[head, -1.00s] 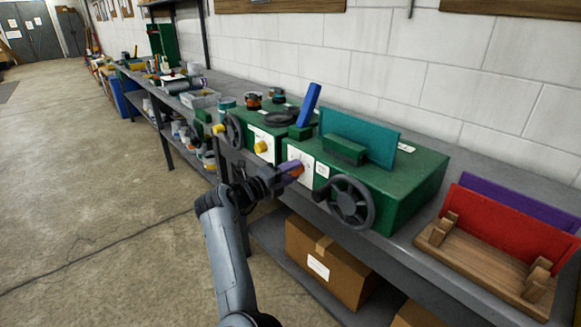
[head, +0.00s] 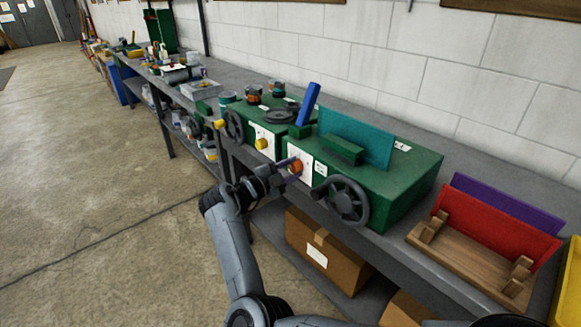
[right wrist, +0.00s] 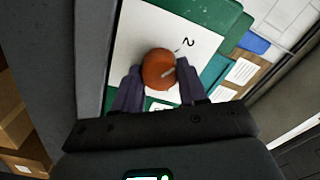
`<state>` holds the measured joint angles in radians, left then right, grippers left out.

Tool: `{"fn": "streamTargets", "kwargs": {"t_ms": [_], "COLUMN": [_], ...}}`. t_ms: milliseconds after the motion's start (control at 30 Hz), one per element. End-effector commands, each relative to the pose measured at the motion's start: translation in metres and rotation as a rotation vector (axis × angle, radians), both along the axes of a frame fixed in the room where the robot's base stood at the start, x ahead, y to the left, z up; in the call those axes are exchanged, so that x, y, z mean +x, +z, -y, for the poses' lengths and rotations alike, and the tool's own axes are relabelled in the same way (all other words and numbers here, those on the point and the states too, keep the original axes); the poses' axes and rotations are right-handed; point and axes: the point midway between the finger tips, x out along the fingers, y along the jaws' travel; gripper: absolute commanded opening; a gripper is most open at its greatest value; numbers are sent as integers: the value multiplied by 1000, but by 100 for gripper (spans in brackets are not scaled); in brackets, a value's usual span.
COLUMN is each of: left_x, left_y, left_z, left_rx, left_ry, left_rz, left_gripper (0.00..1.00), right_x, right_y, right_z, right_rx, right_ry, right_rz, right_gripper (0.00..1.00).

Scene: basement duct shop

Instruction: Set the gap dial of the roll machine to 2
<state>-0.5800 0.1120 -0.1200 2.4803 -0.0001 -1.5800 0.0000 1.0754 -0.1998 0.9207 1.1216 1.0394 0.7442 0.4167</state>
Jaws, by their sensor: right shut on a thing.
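The roll machine (head: 385,185) is a green box on the bench with a white dial plate (head: 306,162) on its front. The orange gap dial (head: 296,167) sits on that plate. In the right wrist view, the orange dial (right wrist: 158,69) has a pale pointer line aimed roughly toward the printed 2 on the white plate (right wrist: 135,30). My right gripper (head: 290,168) is shut on the dial, with a finger on each side of it in the right wrist view (right wrist: 158,84). Other marks on the plate are not readable. My left gripper is not in view.
A black handwheel (head: 342,201) is right of the dial, and a yellow knob (head: 262,143) on another green machine is left of it. A wooden rack (head: 470,258) with red and purple sheets stands at right. A cardboard box (head: 325,252) is on the lower shelf.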

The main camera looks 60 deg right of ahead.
Motion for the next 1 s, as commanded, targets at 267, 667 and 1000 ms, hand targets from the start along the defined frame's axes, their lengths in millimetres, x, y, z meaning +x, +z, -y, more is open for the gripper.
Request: {"fn": "streamTargets", "kwargs": {"t_ms": [267,667,1000], "left_x": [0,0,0], "left_y": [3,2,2], "left_z": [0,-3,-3], "left_rx": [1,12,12], "left_ry": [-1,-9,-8], "left_rz": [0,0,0], "left_gripper": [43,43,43], "right_x": [0,0,0], "right_y": [0,0,0], "right_z": [0,0,0], "right_rx": [11,11,11], "right_ry": [-1,-1,-1], "right_rz": [-36,-37,-36], "right_gripper": [11,52,67]}}
